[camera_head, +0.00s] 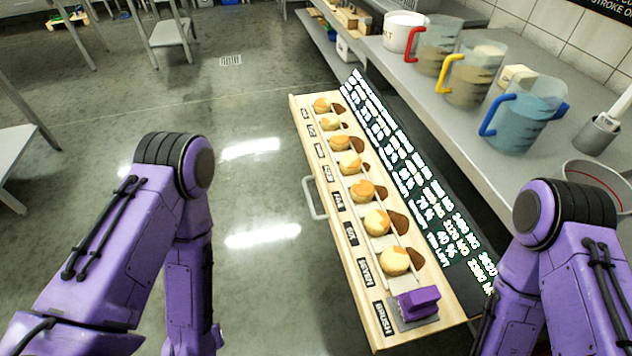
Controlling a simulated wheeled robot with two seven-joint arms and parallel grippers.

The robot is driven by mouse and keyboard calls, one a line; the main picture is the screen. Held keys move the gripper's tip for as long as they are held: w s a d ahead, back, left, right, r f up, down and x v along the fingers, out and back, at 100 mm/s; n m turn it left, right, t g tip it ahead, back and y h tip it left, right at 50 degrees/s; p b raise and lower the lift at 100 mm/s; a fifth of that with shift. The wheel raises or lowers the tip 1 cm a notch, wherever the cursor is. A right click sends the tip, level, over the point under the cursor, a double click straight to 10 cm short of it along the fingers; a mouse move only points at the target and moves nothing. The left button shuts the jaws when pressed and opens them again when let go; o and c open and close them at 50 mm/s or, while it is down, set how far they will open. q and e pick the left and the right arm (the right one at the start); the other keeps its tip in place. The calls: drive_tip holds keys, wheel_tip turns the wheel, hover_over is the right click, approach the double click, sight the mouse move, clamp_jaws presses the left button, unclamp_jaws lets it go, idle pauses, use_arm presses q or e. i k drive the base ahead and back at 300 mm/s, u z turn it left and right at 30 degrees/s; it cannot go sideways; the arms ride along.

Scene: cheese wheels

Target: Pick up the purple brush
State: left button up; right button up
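The purple brush (418,303) lies on a small grey plate at the near end of a long wooden board, close to the lower right of the head view. No gripper is touching it as far as I can see. My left arm hangs down on the left, and its gripper is cut off by the bottom of the view. My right arm is at the lower right, just right of the board's near end, and its gripper is also out of view.
The wooden board (350,255) holds a row of several small cheese wheels (394,261) with labels. A black sign (400,150) with white writing stands along its right side. A metal counter (455,120) at right carries measuring jugs (524,115) and a white bucket (399,31).

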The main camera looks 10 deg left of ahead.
sight(417, 303)
drive_tip(key=u, duration=0.4)
drive_tip(key=k, duration=0.15)
drive_tip(key=z, duration=1.1)
